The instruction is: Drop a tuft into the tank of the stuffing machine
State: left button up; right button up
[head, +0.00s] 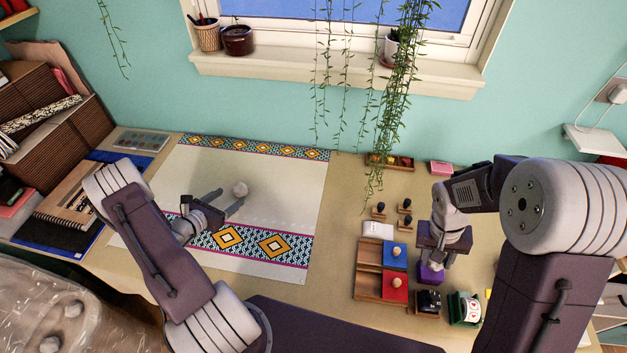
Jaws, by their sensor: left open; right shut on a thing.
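A small off-white tuft (240,189) is at the fingertips of my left gripper (226,203), over the patterned cloth. The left gripper is open; I cannot tell whether a finger touches the tuft. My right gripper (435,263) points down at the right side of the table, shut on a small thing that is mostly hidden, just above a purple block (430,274). A clear plastic-like container (110,310) with several pale tufts inside is cut off at the lower left. I cannot tell whether it is the stuffing machine's tank.
A white cloth (295,190) with patterned bands covers the table's middle. A wooden tray (368,287) holds blue and red knobbed blocks near my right gripper. Books and boxes (55,140) crowd the left. Plants hang from the windowsill (300,77).

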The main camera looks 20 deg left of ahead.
aim_at(236, 193)
pick_arm(q)
jog(key=x, duration=0.5)
jog(key=shift+w+d, duration=0.15)
jog(key=shift+d, duration=0.15)
jog(key=shift+r, duration=0.1)
jog(key=c, duration=0.8)
